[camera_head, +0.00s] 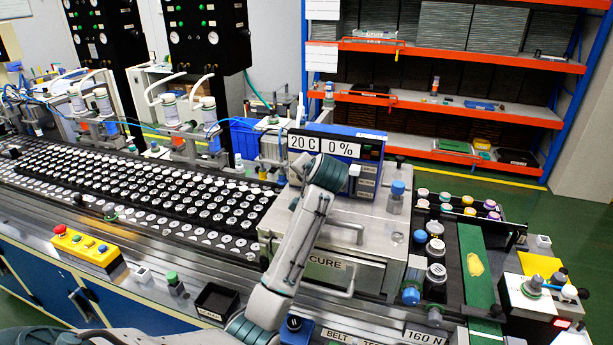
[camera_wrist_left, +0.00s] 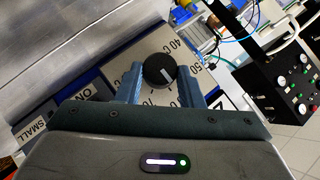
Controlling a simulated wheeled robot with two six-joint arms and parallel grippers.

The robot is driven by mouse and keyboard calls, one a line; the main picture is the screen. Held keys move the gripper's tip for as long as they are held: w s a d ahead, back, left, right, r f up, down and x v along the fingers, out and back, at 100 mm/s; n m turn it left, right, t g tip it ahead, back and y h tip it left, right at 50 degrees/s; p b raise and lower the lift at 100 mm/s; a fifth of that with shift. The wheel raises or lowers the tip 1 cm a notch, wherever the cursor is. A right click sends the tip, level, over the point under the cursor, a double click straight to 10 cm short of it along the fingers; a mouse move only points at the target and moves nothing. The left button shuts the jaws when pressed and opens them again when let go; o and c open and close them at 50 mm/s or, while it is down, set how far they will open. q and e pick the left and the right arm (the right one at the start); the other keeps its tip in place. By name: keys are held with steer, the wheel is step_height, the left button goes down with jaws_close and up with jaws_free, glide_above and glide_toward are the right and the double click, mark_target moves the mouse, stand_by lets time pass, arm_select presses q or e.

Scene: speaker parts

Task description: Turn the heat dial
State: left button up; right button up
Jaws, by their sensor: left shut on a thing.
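The heat dial (camera_wrist_left: 160,70) is a round black knob with a white pointer line, on a pale plate with numbers such as 40, 50 and 70 around it. My left gripper (camera_wrist_left: 160,82) has its two blue fingers on either side of the dial and is shut on it. In the head view my left arm reaches up to the CURE oven (camera_head: 385,225), and its wrist hides the dial and the fingers. A display (camera_head: 325,146) above the oven reads 20 C and 0 %. My right gripper is not in view.
Trays of many small round parts (camera_head: 150,200) fill the bench to the left. Jars and a green belt (camera_head: 475,265) lie to the right of the oven. A yellow button box (camera_head: 88,248) and a black bin (camera_head: 217,299) sit along the front edge.

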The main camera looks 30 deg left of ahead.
arm_select(q)
steer(key=shift+f, duration=0.1)
steer(key=o, duration=1)
steer(key=b+v, duration=0.4)
steer(key=v, duration=0.6)
steer(key=shift+s+d+r, duration=0.2)
steer(key=shift+d+r, duration=0.05)
